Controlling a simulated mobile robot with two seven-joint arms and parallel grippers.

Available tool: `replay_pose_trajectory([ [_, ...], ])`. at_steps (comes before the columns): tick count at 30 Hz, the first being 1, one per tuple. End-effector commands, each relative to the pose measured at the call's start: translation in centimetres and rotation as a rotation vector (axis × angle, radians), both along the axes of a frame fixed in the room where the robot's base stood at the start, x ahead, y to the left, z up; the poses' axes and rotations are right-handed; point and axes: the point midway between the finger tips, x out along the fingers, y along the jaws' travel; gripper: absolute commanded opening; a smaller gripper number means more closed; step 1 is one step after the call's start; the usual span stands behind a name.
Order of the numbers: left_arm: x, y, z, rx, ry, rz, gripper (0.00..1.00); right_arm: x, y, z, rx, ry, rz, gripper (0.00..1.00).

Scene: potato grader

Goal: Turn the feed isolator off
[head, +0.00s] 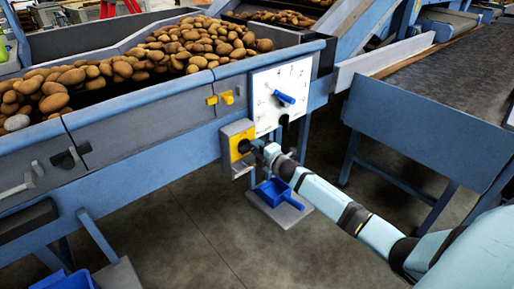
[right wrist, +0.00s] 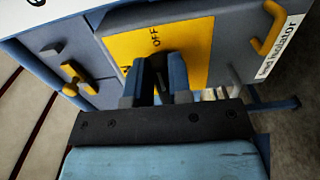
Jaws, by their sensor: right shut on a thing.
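The feed isolator is a grey box (head: 236,128) with a yellow face (head: 235,148), on the front of the blue potato machine. In the right wrist view its yellow plate (right wrist: 197,45) shows "OFF" at the top and an "N" at the left. A label reading "feed isolator" (right wrist: 277,50) is on the right. My right gripper (head: 254,146) is at the yellow face. In the right wrist view the right gripper (right wrist: 158,78) is shut on the dark switch handle (right wrist: 157,62), mostly hidden between the fingers. My left gripper is in neither view.
A white panel (head: 297,75) with a blue handle (head: 285,98) is just above the isolator. A yellow knob (head: 227,97) sits to its upper left. A blue scoop-like tray (head: 278,194) stands below. A belt table (head: 450,85) is at the right, with open floor between.

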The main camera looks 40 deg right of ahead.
Motion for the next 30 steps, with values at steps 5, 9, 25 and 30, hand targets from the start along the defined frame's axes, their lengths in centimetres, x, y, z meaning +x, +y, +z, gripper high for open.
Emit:
replay_pose_trajectory([
  [5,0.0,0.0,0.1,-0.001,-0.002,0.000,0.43,0.0,0.0,0.0,0.002,0.001,0.000,0.35],
  [9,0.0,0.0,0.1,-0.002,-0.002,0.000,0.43,0.0,0.0,0.0,0.002,0.001,0.000,0.45],
  [25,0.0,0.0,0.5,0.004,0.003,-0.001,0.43,-5.1,-0.3,-0.1,0.001,0.004,0.000,0.45],
  [30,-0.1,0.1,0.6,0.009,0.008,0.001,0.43,-8.9,-0.7,0.0,0.001,0.003,0.000,0.45],
])
